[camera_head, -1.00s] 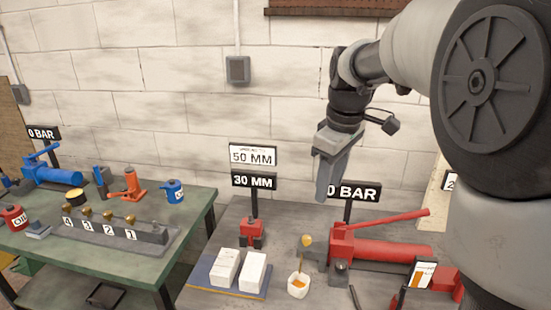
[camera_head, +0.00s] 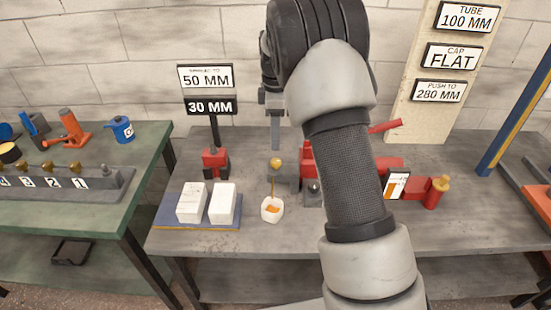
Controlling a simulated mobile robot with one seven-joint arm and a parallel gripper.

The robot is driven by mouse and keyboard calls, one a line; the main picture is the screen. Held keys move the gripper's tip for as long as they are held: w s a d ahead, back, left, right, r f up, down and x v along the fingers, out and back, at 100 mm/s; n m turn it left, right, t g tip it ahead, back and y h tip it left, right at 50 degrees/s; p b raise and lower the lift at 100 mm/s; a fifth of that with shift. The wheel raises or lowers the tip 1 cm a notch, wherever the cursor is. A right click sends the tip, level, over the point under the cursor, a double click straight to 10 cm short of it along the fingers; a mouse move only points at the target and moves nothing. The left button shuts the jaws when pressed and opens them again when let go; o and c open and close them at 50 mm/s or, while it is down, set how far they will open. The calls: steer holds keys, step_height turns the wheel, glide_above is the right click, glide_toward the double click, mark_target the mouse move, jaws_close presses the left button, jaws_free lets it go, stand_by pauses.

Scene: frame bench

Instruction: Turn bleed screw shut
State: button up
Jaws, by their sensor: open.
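A small brass-yellow knob (camera_head: 277,163) stands on a thin stem just above a white cup (camera_head: 272,208) with orange liquid; it may be the bleed screw, but I cannot be sure. It is beside the left end of a red hand pump (camera_head: 389,163), much of which my arm hides. My gripper (camera_head: 275,125) points down above the knob in the picture, apart from it. One grey finger shows clearly. The jaws are open, with nothing seen between them.
Two white blocks (camera_head: 207,203) lie on a blue tray (camera_head: 166,224) left of the cup. A red jack (camera_head: 215,163) stands behind them under the 50 MM and 30 MM signs (camera_head: 207,91). A green bench (camera_head: 75,222) is at left.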

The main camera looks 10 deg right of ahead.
mark_target(275, 161)
step_height(275, 161, down, 9)
steer(key=shift+f+b, duration=0.15)
steer(key=shift+b, duration=0.3)
steer(key=c, duration=1)
steer(key=shift+c, duration=0.2)
